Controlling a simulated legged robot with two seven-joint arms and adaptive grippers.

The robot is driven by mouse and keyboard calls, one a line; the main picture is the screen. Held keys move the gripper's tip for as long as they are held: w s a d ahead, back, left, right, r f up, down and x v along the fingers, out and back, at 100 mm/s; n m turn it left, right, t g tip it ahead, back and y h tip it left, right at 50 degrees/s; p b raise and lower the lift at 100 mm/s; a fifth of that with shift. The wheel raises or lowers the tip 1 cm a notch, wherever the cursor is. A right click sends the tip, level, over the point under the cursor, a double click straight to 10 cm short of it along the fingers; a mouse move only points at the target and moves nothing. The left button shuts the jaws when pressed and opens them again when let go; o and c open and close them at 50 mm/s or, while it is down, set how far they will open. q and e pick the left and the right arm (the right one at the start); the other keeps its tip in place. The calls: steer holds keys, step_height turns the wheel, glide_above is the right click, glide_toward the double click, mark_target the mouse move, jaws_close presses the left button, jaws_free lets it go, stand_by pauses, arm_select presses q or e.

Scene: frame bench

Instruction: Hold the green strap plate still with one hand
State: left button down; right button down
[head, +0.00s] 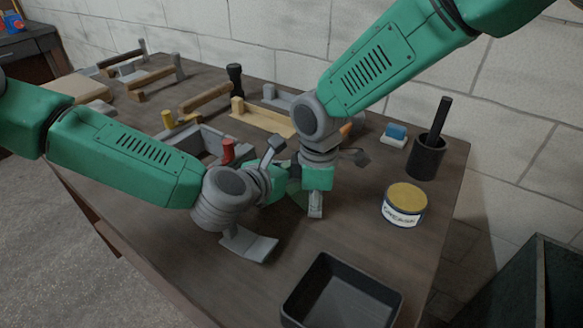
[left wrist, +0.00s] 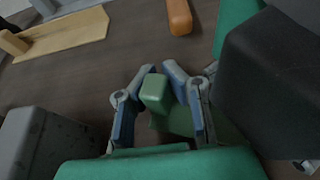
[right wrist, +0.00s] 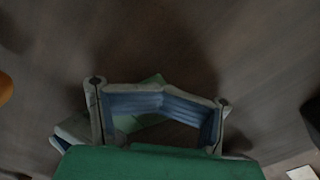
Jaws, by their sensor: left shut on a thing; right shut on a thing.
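The green strap plate (head: 293,190) lies on the bench between my two hands, largely hidden by them in the head view. In the left wrist view its raised green block (left wrist: 155,92) stands between the fingers of my left gripper (left wrist: 160,80), which is shut on it. The flat part of the plate (left wrist: 183,122) shows behind one finger. My right gripper (head: 315,207) points down at the plate's right side. The exact contact there is hidden.
A black open tray (head: 340,293) stands at the front. A grease tin (head: 403,204) and a dark cup with a handle in it (head: 427,157) stand at the right. A red knob (head: 228,152), a wooden piece (head: 265,118) and several tools lie behind. Bare bench lies between tray and hands.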

arm_select(q)
steer(key=shift+s+f, duration=0.15)
steer(key=shift+f, duration=0.05)
arm_select(e)
steer(key=shift+w+r, duration=0.1)
steer(key=shift+r, duration=0.45)
arm_select(q)
steer(key=shift+w+r, duration=0.15)
steer(key=shift+w, duration=0.05)
arm_select(e)
steer(key=shift+r, duration=3.4)
arm_select(q)
steer(key=c, duration=1.6)
jaws_free()
